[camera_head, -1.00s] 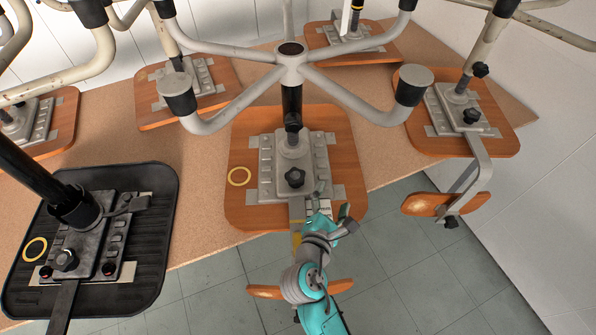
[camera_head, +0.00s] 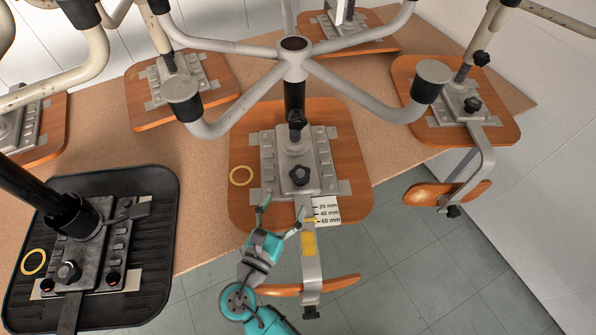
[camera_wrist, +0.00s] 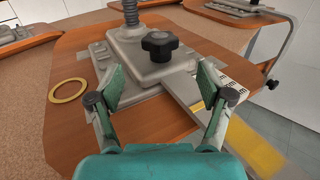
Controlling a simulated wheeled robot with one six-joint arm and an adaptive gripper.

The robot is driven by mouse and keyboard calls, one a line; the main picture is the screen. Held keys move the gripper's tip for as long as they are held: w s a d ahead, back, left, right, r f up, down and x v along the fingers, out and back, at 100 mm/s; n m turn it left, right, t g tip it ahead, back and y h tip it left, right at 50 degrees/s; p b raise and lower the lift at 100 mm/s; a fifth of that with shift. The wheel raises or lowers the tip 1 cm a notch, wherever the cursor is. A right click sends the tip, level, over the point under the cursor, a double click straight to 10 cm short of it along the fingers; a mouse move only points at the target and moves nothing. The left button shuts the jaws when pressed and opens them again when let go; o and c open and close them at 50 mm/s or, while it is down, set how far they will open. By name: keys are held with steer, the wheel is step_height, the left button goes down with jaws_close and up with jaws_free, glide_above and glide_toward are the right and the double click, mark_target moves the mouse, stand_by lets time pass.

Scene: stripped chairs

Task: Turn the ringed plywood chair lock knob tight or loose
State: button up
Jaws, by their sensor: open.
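The ringed plywood chair is the upturned one in the middle, with an orange-brown plywood seat (camera_head: 345,150) and a yellow ring (camera_head: 241,176) lying flat on it. Its black lobed lock knob (camera_head: 299,174) sits on the grey metal plate (camera_head: 283,187). The knob also shows in the wrist view (camera_wrist: 160,45), beyond and between the fingertips. My gripper (camera_head: 282,209) is open and empty, in front of the knob and apart from it. In the wrist view its green finger pads (camera_wrist: 160,83) are spread wide, with the seat and plate below.
A flat metal bar (camera_head: 309,245) with a yellow patch runs forward beside a white mm scale (camera_head: 327,210). A black chair (camera_head: 150,215) with its own yellow ring (camera_head: 34,262) stands at left. Other plywood chairs stand behind and right. Grey leg tubes (camera_head: 235,110) spread above the seat.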

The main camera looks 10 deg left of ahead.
mark_target(304, 166)
steer(key=x, duration=1)
steer(key=shift+w, duration=0.25)
steer(key=c, duration=1.2)
